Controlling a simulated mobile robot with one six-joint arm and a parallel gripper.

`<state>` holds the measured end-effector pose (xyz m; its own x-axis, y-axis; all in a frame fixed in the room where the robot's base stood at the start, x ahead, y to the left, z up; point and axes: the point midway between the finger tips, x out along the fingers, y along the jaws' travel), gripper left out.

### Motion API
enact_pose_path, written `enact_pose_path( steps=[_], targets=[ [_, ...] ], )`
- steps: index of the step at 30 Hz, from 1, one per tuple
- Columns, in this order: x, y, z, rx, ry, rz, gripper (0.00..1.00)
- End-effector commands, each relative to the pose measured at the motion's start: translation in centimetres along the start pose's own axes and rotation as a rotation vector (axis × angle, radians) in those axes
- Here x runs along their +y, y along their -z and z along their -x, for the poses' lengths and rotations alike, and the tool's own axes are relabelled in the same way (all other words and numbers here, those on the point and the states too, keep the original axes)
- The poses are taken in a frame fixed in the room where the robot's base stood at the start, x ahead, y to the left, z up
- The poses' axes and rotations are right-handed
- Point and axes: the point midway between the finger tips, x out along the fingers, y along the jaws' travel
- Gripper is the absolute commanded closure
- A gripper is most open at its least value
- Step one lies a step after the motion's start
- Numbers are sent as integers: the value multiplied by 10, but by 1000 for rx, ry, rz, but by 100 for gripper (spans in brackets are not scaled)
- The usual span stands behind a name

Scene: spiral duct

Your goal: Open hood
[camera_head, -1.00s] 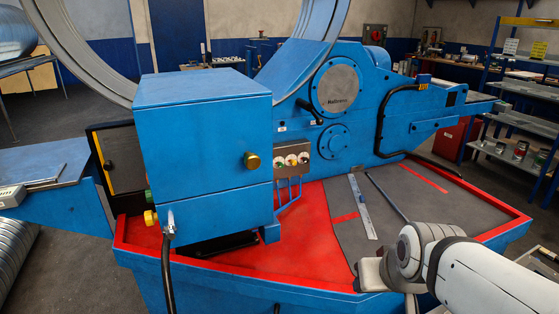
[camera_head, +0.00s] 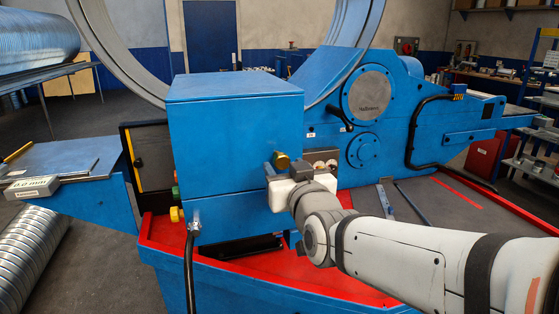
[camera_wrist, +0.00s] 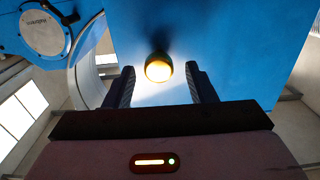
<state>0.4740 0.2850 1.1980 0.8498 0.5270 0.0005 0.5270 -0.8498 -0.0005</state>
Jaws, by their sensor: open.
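The hood is the blue box-shaped cover (camera_head: 225,130) on the machine, and it looks closed. A round brass knob (camera_head: 282,161) sticks out of its front near the right edge. My gripper (camera_head: 272,168) is at that knob. In the wrist view the knob (camera_wrist: 158,67) lies between the two dark fingers of my gripper (camera_wrist: 158,88), near their tips. The fingers are open, with a gap on each side of the knob. The blue hood face (camera_wrist: 220,40) fills the view behind it.
A grey side table (camera_head: 60,165) stands at the left, with spiral duct (camera_head: 35,245) below it. A large metal ring (camera_head: 100,50) rises behind the hood. A black cable (camera_head: 190,270) hangs at the hood's lower left. The red-edged tray (camera_head: 270,270) lies below my arm.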

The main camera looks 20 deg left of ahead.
Motion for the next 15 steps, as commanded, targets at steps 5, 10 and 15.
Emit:
enact_pose_path(
  steps=[5,10,15],
  targets=[
    [1,0,-24,-1,-1,2,50],
    [1,0,-36,-1,-1,0,50],
    [1,0,-38,-1,-1,0,50]
  ],
)
